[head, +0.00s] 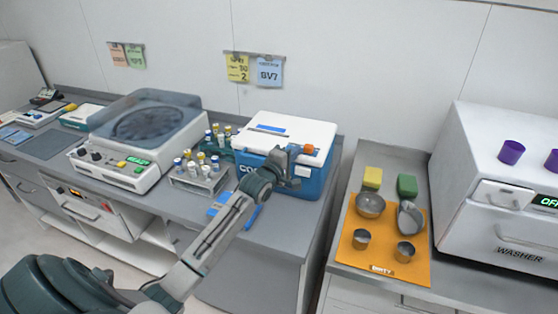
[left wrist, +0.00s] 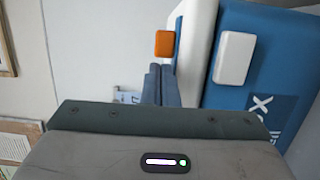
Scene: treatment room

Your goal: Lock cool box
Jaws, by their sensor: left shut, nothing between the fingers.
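The cool box (head: 314,182) is blue with a white lid (head: 300,128), which lies shut on top. It stands at the right end of the left counter. An orange latch piece (head: 311,150) sits at the lid's edge and also shows in the left wrist view (left wrist: 165,43). A white block (left wrist: 234,58) is on the blue wall beside it. My left gripper (head: 292,152) is at the box's front, its two fingers together and empty. In the left wrist view its fingertips (left wrist: 161,70) are just short of the orange piece; contact is unclear. My right gripper is out of view.
A rack of capped tubes (head: 200,178) and a centrifuge (head: 140,130) stand left of the box. A blue item (head: 222,212) lies near the counter edge. Right, across a gap, an orange mat (head: 362,262) holds metal vessels beside a washer (head: 500,210).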

